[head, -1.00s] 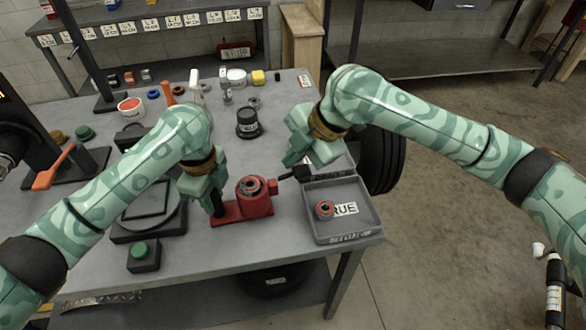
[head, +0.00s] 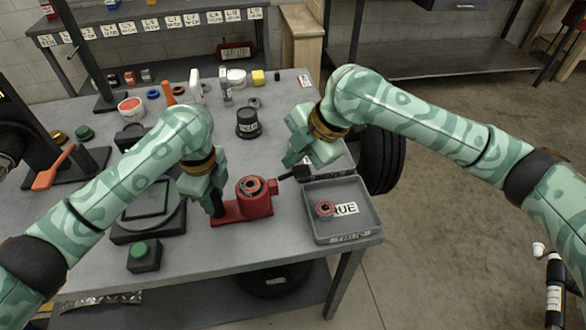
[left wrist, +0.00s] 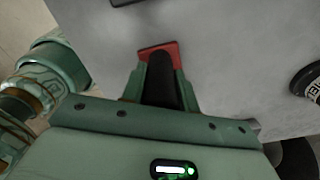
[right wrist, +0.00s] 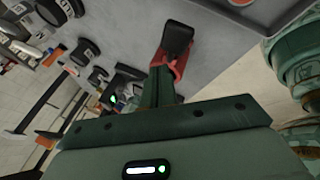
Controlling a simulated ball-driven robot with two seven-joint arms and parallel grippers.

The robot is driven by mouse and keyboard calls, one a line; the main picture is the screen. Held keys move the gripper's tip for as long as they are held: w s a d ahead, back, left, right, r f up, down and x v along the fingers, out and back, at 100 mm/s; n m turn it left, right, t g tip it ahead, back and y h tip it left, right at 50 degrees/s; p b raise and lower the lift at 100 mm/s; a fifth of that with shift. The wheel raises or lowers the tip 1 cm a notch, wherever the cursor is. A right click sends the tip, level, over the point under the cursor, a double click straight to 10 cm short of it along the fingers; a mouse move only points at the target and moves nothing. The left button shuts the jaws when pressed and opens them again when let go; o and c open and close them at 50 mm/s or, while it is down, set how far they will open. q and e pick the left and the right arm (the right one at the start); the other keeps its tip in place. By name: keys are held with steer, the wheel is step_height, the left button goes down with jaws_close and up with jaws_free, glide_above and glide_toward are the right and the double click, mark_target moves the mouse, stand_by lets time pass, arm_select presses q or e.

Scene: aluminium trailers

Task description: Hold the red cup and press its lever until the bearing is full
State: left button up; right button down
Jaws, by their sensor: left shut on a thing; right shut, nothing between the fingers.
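The red cup (head: 257,203) stands upright on its red base on the grey table, with a bearing (head: 251,185) seated in its top. My left gripper (head: 214,204) is shut on the black upright handle (left wrist: 161,80) at the left end of the base. The black-tipped lever (head: 300,173) sticks out from the cup's right side; its black end also shows in the right wrist view (right wrist: 177,38). My right gripper (head: 289,161) is shut and empty, just above and beside the lever. I cannot tell whether it touches the lever. How full the bearing is cannot be seen.
A grey tray (head: 348,238) to the right of the cup holds a red-and-dark ring (head: 324,209) and a white label. A green button box (head: 143,255) and a round black-based plate (head: 150,220) lie to the left. A black jar (head: 247,123) stands behind.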

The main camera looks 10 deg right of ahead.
mark_target(294, 170)
steer(key=shift+f, duration=0.15)
steer(key=shift+d+f, duration=0.1)
steer(key=shift+f, duration=0.15)
steer(key=shift+d+f, duration=0.2)
steer(key=shift+f, duration=0.4)
steer(key=shift+d+f, duration=0.2)
steer(key=shift+f, duration=0.35)
stand_by(1.5)
steer(key=shift+r, duration=0.1)
steer(key=shift+a+r, duration=0.25)
steer(key=shift+r, duration=0.45)
steer(key=shift+a+r, duration=0.2)
steer(key=shift+r, duration=0.5)
steer(key=shift+a+r, duration=0.25)
steer(key=shift+r, duration=0.55)
steer(key=shift+a+r, duration=0.25)
steer(key=shift+r, duration=0.6)
steer(key=shift+a+r, duration=0.25)
steer(key=shift+r, duration=0.55)
